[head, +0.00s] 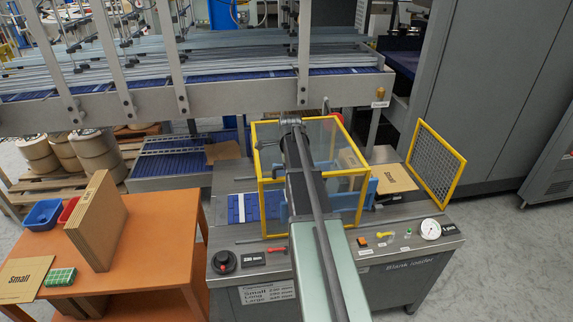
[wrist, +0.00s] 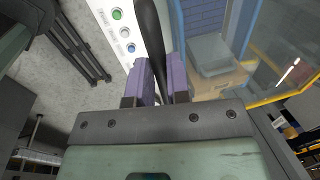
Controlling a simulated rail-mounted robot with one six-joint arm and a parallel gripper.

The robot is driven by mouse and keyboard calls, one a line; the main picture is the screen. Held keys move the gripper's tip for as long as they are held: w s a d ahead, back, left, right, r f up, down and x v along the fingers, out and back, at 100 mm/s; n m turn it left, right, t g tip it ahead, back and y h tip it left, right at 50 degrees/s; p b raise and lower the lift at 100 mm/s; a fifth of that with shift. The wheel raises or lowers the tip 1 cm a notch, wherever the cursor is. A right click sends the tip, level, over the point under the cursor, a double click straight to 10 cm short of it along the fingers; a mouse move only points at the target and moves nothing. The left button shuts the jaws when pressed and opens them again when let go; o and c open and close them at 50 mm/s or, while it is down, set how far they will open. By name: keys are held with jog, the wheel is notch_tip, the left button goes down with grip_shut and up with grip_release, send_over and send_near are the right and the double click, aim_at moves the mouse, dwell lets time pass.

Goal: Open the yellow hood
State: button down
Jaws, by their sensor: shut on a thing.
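The yellow hood (head: 341,171), a yellow frame with clear panes, stands over the bed of the blank-feeder machine in the head view. It looks lowered, though I cannot tell if its lower edge touches the bed. A clear pane (wrist: 283,40) and a yellow frame bar (wrist: 274,98) show at the right of the wrist view. My gripper (wrist: 163,82) has its purple pads shut on a black bar-like handle (wrist: 152,28). The handle's join to the hood is not visible. In the head view my arm covers the hood's middle, and the gripper's fingers cannot be made out.
A yellow mesh guard (head: 435,160) stands right of the hood. A metal conveyor frame (head: 200,95) runs behind it. An orange table (head: 150,235) with cardboard (head: 98,222) and bins is at left. A white panel with buttons (wrist: 116,15) lies close to the gripper.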

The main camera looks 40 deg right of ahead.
jog(key=c, duration=1.1)
grip_release()
notch_tip(320, 180, up, 11)
jog(key=s+a+p, duration=0.1)
jog(key=s+p, duration=0.1)
jog(key=p, duration=0.8)
jog(key=shift+f+p, duration=0.2)
jog(key=shift+p, duration=0.1)
